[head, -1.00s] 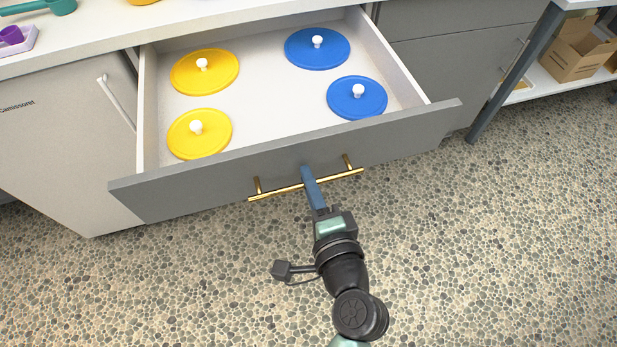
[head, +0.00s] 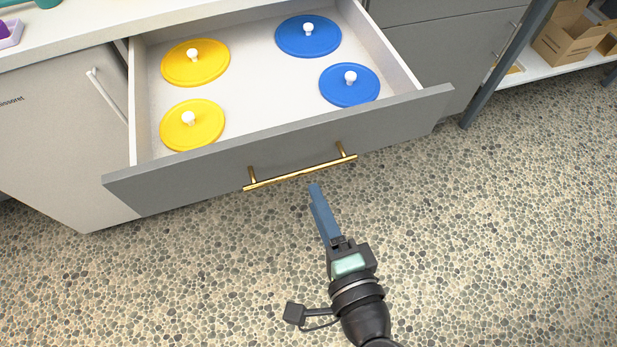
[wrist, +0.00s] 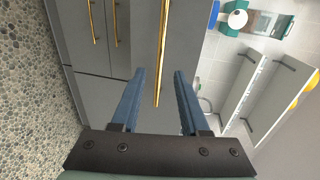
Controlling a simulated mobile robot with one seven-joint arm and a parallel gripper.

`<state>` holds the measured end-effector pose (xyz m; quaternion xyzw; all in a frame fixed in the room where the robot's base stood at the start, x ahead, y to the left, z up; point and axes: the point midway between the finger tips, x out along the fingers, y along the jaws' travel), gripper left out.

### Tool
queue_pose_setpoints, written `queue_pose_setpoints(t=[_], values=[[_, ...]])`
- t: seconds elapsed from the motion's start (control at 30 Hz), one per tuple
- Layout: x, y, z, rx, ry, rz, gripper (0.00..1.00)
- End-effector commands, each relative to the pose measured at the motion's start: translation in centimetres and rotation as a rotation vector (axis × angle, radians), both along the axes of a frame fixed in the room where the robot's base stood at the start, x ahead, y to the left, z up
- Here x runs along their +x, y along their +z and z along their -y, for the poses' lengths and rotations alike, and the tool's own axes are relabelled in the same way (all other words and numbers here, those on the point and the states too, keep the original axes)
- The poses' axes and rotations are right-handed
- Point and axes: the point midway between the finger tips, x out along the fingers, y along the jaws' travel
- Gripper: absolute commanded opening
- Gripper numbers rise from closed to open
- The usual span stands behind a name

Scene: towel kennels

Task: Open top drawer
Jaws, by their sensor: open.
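The grey top drawer (head: 290,142) is pulled well out in the head view. Its white inside holds two yellow lids and two blue lids with white knobs. Its gold bar handle (head: 300,174) is on the front face, and a gold handle also shows in the wrist view (wrist: 163,50). My gripper (head: 315,188) is just in front of and below the handle, apart from it. In the wrist view its two blue fingers (wrist: 160,75) are spread, with the handle's end showing between them in the picture. Nothing is held.
A counter (head: 95,35) runs above the drawer. A grey cabinet door (head: 60,130) with a pale handle is at left. A shelf table with a cardboard box (head: 562,42) stands at right. The pebbled floor (head: 480,240) in front is clear.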

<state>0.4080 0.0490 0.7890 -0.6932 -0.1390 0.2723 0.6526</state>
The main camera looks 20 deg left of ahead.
Motion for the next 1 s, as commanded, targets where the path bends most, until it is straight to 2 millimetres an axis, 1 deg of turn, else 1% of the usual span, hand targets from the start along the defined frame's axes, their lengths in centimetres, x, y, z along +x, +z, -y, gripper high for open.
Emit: queue_pose_setpoints(t=[0.03,0.1,0.2,0.33,0.47,1.0], values=[[-0.9,0.1,0.7,-0.001,-0.003,-0.003,0.45],[-2.0,0.4,1.4,-0.001,-0.002,-0.002,0.45],[-3.1,0.7,2.1,-0.001,-0.002,-0.002,0.45],[-3.9,0.9,2.6,-0.001,0.000,0.000,0.45],[-4.1,1.0,2.8,-0.001,0.000,0.001,0.45],[-3.9,1.1,2.7,-0.004,0.001,0.004,0.45]])
